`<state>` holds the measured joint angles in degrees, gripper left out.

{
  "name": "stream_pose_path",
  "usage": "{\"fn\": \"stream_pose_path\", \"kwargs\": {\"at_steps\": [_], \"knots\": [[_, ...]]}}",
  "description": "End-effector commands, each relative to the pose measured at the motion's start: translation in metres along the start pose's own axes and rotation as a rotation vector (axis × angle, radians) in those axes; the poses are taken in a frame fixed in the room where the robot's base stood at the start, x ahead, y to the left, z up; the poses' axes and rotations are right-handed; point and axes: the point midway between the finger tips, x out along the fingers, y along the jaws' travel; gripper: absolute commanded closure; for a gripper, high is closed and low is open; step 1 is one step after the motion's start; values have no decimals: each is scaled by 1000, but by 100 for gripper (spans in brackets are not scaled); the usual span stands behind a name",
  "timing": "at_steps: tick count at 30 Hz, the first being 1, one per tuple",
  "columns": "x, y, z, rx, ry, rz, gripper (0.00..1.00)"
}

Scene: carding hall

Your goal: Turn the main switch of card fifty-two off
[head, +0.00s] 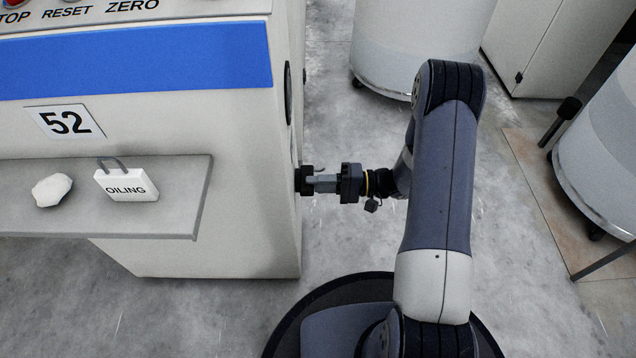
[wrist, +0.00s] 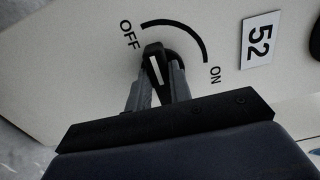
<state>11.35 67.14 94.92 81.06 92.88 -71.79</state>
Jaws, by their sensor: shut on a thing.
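The main switch (wrist: 154,62) is a black knob with a white line, on the pale side panel of card fifty-two (head: 150,140). In the wrist view, a black arc runs between the words OFF and ON. The white line points up and slightly left, at the OFF end of the arc. My gripper (wrist: 157,78) is shut on the knob, one finger on each side. In the head view, my gripper (head: 306,180) meets the machine's right side and hides the switch. A "52" plate (wrist: 260,38) is beside the switch; another (head: 64,122) is on the front.
A grey shelf (head: 190,205) juts from the machine's front, bearing a white lump (head: 52,190) and a padlock-shaped tag marked OILING (head: 126,182). Pale round cans (head: 420,45) (head: 605,150) and a cabinet (head: 545,45) stand at back and right. Concrete floor is clear between.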

Motion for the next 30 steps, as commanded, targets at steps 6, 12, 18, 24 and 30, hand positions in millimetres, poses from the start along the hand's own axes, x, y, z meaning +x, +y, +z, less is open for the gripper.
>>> {"fn": "stream_pose_path", "kwargs": {"at_steps": [6, 12, 18, 24, 30], "knots": [[0, 1, 1, -22, -1, 1, 100], [0, 1, 1, -24, -1, 1, 100], [0, 1, 0, -24, -1, 1, 75], [0, 1, 0, -24, -1, 1, 59], [0, 1, 0, -24, 0, 0, 58]]}}
